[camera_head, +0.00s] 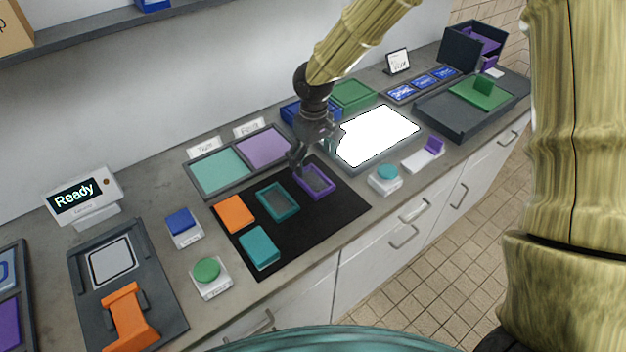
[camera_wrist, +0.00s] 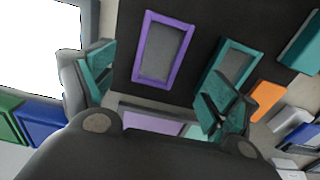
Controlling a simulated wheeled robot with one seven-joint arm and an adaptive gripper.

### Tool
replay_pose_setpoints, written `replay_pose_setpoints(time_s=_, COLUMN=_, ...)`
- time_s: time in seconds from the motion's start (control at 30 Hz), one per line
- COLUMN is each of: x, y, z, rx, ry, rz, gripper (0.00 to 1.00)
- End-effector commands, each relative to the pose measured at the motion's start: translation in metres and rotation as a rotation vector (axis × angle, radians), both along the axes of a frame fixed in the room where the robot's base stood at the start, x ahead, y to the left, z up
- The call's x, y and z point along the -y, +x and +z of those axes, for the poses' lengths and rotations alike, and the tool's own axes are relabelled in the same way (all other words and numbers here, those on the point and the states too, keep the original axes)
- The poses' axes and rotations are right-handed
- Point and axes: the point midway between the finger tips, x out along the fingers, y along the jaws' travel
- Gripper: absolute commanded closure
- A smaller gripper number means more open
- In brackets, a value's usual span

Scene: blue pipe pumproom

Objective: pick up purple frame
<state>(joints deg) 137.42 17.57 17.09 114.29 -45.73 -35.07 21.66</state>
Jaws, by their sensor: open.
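The purple frame (camera_head: 316,193) is a rectangular ring lying flat at the back right of the black mat (camera_head: 305,229). In the wrist view the purple frame (camera_wrist: 189,50) is at the upper middle, whole and unobstructed. My gripper (camera_head: 298,158) is above the back edge of the mat, close to the frame's back left side. In the wrist view my gripper (camera_wrist: 155,95) has its two teal-padded fingers spread wide, with nothing between them. The frame appears between and beyond the fingertips, and no contact shows.
A teal frame (camera_head: 278,201), an orange block (camera_head: 234,213) and a teal block (camera_head: 259,247) share the mat. A two-part tray (camera_head: 216,188) lies behind, a lit white panel (camera_head: 375,135) to the right. The mat's front right part is bare.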

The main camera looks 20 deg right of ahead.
Motion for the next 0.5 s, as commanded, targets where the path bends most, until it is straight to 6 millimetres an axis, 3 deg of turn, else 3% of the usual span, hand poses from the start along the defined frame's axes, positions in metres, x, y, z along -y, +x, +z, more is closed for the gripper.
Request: replay_pose_setpoints(time_s=0.5, x=0.000, y=-0.003, z=-0.032, rx=-0.002, ry=0.000, rz=0.005, gripper=0.12)
